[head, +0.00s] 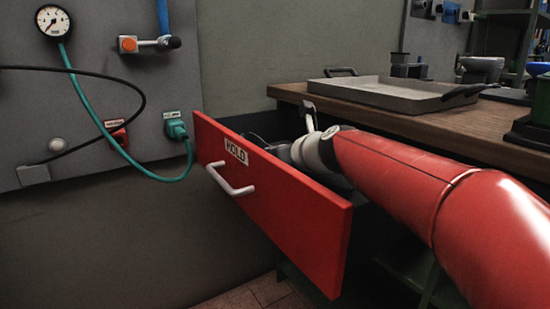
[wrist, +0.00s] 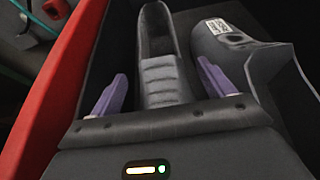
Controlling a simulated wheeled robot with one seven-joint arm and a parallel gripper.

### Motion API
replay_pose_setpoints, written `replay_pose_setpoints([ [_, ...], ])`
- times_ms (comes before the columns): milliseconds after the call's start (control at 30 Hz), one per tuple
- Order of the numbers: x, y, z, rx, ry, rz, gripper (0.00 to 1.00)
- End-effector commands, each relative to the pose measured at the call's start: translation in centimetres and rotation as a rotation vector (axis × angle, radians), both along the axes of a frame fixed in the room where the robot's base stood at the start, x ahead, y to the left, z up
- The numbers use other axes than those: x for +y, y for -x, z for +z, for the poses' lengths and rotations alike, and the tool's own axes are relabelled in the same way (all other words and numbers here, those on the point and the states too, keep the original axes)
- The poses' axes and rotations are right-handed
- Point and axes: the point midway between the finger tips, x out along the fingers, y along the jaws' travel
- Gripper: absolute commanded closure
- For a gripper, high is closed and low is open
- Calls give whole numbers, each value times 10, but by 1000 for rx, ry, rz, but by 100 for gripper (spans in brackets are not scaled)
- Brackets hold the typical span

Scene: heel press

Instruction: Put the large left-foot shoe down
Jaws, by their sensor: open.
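A grey shoe (wrist: 160,82) lies in the open red drawer (head: 270,205), its dark opening at the top and ridged part lower in the wrist view. My gripper (wrist: 160,88) is open, with one purple finger on each side of this shoe. Gaps show beside the fingers, though contact at their lower parts is hard to tell. Shoe size and foot side cannot be read. In the head view the drawer front and my arm hide the fingers and most of the drawer's inside.
The drawer front bears a label and a handle (head: 231,182). A wooden bench top (head: 450,125) with a metal tray (head: 400,93) stands above and right of the drawer. A grey wall panel with a gauge (head: 53,20) and a teal hose (head: 100,130) is at left.

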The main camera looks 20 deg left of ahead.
Motion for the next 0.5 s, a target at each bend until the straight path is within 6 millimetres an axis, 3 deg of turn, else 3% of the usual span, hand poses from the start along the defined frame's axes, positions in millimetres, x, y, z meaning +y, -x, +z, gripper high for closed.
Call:
replay_pose_setpoints([
  [500,-70,58,39,-2,-1,-3,19],
])
